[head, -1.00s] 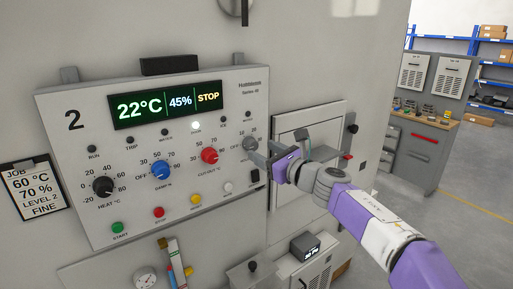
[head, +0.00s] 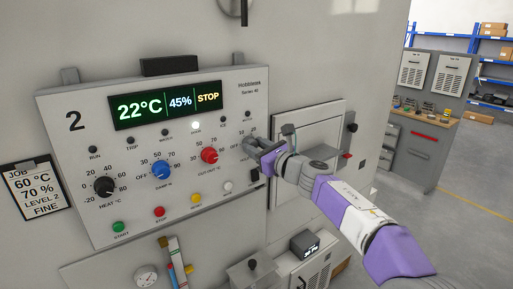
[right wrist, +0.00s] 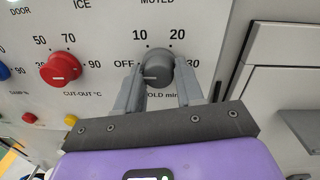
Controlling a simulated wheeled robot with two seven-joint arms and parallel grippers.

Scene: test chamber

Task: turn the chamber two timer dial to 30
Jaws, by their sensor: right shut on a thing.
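The chamber two panel (head: 75,185) carries a large 2 and a row of dials. The timer dial is the grey knob marked HOLD min (right wrist: 159,66) in the right wrist view, with OFF, 10, 20 and 30 around it. Its white pointer line faces left, towards OFF. My right gripper (right wrist: 160,78) has one finger on each side of the knob and is shut on it. My left gripper is not in view.
The display (head: 168,104) reads 22°C, 45% and STOP. The red cut-out dial (head: 209,155) sits left of the gripper, and the blue damp dial (head: 161,170) is further left. A raised door (head: 300,130) is close on the right, beside my arm. A job card (head: 33,190) hangs at left.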

